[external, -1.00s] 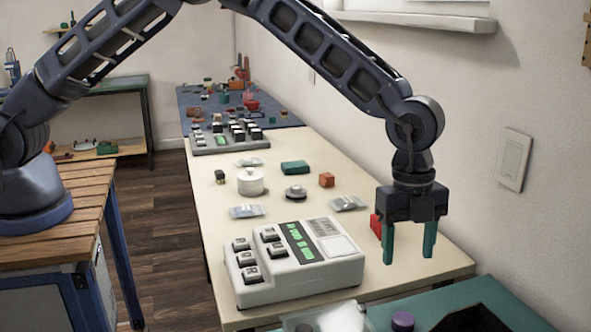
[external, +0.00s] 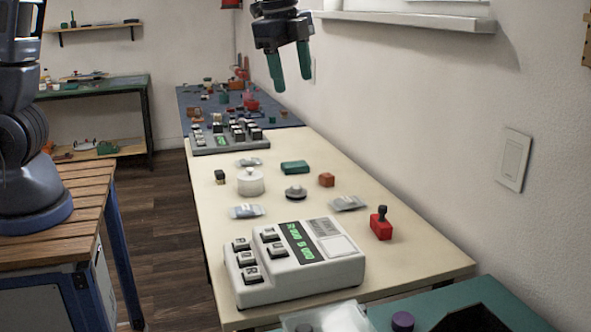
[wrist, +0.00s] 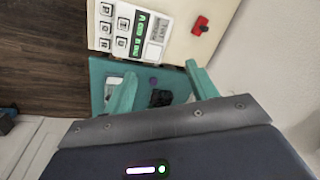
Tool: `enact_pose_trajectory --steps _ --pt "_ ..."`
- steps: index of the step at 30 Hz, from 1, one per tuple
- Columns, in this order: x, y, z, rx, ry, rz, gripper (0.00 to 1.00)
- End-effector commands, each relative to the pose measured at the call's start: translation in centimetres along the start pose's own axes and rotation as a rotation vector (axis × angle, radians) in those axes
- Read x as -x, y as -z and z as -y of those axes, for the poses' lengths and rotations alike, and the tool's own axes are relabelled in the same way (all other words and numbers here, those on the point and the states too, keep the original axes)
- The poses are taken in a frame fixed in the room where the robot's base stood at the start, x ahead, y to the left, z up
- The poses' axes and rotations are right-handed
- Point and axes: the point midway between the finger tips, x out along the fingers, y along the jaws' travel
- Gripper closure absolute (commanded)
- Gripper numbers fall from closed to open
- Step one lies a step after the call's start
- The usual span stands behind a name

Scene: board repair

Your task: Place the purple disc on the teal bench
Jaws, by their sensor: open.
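The purple disc (external: 403,321) sits at the bottom edge of the external view on the near teal bench (external: 497,289), left of a black recess. In the wrist view a small dark purple spot that looks like the disc (wrist: 153,83) shows between the fingers on the teal surface (wrist: 97,82). The gripper (wrist: 160,72) also shows in the wrist view.
The cream table (external: 428,262) holds a white keypad device (external: 297,262), a red block with a black knob (external: 381,224), a white pot (external: 250,182) and small parts. A blue mat (external: 279,115) lies behind. Another green-topped table (external: 100,87) stands at the back left.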

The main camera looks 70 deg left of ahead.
Motion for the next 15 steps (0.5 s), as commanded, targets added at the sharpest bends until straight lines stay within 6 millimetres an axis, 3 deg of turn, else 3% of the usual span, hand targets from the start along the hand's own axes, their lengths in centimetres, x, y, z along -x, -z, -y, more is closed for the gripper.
enact_pose_trajectory --steps 6,15 --pt "4.6 -7.1 -1.1 0.173 0.043 -0.006 0.42" --pt "9.0 -16.5 -4.1 0.419 0.082 -0.034 0.42"
